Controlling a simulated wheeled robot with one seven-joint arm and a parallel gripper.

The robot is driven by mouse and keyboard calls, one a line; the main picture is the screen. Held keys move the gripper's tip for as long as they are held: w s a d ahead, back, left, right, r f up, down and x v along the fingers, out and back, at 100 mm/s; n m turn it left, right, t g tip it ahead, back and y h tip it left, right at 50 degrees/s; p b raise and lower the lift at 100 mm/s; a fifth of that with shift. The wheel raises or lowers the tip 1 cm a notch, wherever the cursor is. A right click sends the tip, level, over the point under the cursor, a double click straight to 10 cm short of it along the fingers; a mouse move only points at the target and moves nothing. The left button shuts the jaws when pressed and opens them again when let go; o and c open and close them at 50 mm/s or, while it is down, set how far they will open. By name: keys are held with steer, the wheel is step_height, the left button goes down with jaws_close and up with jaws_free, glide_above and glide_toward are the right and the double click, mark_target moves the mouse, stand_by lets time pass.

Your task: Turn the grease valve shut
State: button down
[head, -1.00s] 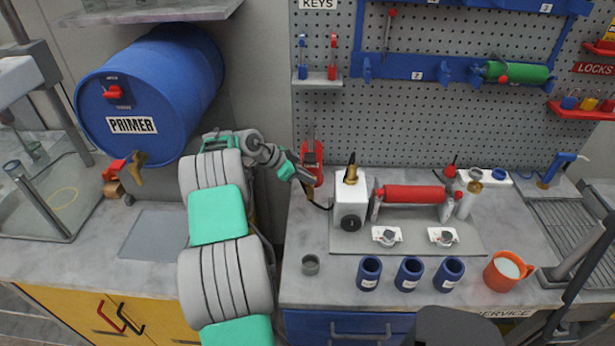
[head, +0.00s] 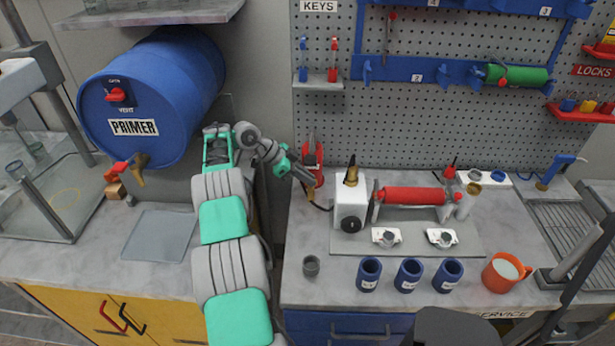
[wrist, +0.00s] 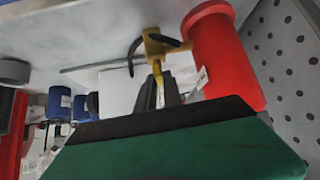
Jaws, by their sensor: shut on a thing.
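The valve's lever is hidden there by my gripper.
A white box (head: 349,205) with a black knob and a red roller (head: 413,196) stand just right. A blue primer drum (head: 150,95) is at the left, behind my arm.

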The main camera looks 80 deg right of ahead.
steer(key=shift+d+r, duration=0.15)
steer(key=shift+r, duration=0.05)
steer(key=c, duration=1.5)
jaws_free()
steer(key=shift+f, duration=0.15)
steer(key=shift+w, duration=0.1)
